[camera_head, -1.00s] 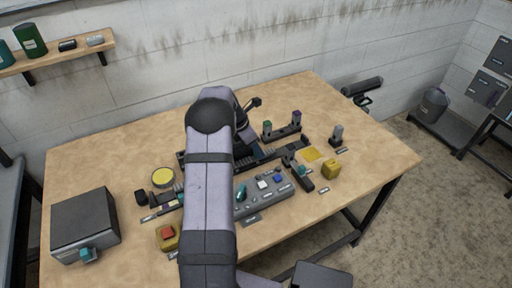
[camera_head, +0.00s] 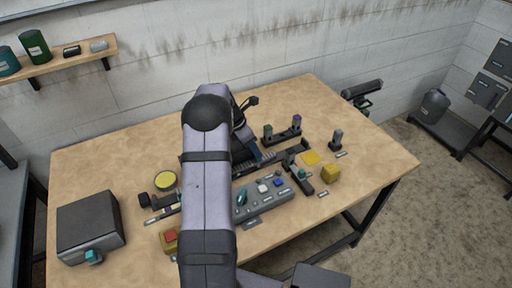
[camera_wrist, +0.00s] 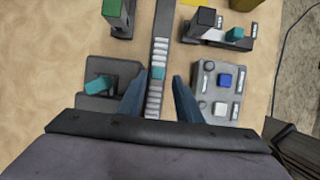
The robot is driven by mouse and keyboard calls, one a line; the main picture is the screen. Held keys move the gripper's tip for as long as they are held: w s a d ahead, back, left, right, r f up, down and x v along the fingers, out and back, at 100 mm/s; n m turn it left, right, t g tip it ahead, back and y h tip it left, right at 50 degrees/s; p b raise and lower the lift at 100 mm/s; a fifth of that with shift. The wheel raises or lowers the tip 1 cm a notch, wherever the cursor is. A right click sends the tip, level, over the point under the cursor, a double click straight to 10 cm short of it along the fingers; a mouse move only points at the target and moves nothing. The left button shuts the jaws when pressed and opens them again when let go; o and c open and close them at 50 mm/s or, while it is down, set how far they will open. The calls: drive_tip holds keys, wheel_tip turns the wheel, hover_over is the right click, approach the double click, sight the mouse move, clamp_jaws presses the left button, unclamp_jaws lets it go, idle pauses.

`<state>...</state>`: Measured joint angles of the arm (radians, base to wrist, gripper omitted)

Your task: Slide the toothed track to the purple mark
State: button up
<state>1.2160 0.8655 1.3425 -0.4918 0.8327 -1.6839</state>
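The toothed track (camera_wrist: 154,98) is a pale, ribbed strip with a teal block (camera_wrist: 158,72) on it, running up a dark rail in the wrist view. In the head view, part of the track (camera_head: 266,157) shows right of my arm; the rest is hidden behind it. My gripper (camera_wrist: 159,75) is open, its two blue fingers on either side of the track with gaps visible. I cannot tell its height over the track. A purple-topped post (camera_head: 297,119) stands behind the rail, sharing a dark base with a green-topped post (camera_head: 267,129).
A grey button panel (camera_head: 265,194) lies in front of the rail. A yellow block (camera_head: 331,173), a yellow disc (camera_head: 166,180) and a dark box (camera_head: 89,226) stand around. The table's right side is mostly free.

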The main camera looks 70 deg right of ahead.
drive_tip(key=shift+p+v, duration=1.35)
drive_tip(key=shift+v, duration=0.95)
drive_tip(key=shift+f, duration=0.1)
drive_tip(key=s+d+f+m+b, duration=0.15)
drive_tip(key=s+m+b, duration=0.45)
drive_tip(key=s, duration=0.9)
drive_tip(key=w+a+m+t+b, duration=0.1)
drive_tip(key=w+m+t, duration=0.5)
drive_tip(key=w+m, duration=0.4)
drive_tip(key=shift+r+m, duration=0.4)
drive_tip(key=shift+m, duration=0.6)
